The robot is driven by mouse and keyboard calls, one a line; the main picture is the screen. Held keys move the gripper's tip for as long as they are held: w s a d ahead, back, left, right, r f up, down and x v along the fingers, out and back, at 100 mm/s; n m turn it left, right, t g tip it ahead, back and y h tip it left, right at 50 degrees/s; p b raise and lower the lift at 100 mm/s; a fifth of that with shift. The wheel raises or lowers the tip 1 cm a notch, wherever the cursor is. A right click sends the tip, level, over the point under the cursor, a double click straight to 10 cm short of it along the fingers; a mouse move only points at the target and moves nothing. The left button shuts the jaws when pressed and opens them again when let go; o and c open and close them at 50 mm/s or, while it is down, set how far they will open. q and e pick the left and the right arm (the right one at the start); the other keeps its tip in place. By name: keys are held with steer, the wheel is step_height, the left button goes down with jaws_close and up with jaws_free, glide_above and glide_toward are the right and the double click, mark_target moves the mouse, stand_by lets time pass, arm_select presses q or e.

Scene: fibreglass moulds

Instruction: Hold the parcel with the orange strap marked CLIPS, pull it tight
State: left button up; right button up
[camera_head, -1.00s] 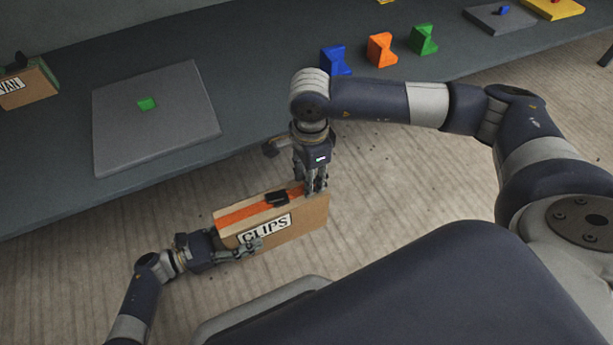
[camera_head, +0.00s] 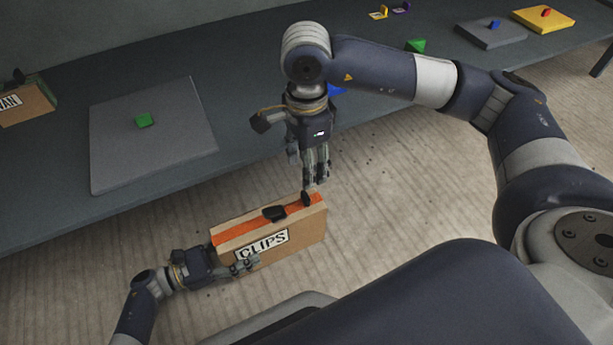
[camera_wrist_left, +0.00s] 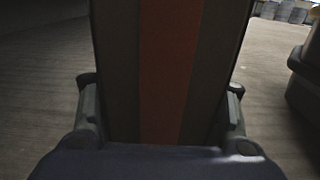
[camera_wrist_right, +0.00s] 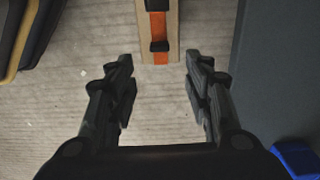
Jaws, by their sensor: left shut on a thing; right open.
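The CLIPS parcel (camera_head: 280,246) is a brown box with an orange strap (camera_head: 240,227) along its top and a white label on its side. A black buckle (camera_head: 275,213) sits on the strap, with a small black tab (camera_head: 305,198) near the right end. My left gripper (camera_head: 245,262) is shut on the parcel's left end; in the left wrist view the parcel (camera_wrist_left: 215,60) fills the space between the fingers. My right gripper (camera_head: 316,180) is open and empty just above the parcel's right end. In the right wrist view the strap (camera_wrist_right: 160,25) lies beyond the fingers (camera_wrist_right: 157,80).
A VAN box (camera_head: 25,105) stands at the left. Other moulds and coloured blocks are at the back right. The parcel hangs in front of the table.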

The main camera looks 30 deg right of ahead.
stand_by(0.3)
arm_select(q)
steer(key=o, duration=1.6)
steer(key=a, duration=1.2)
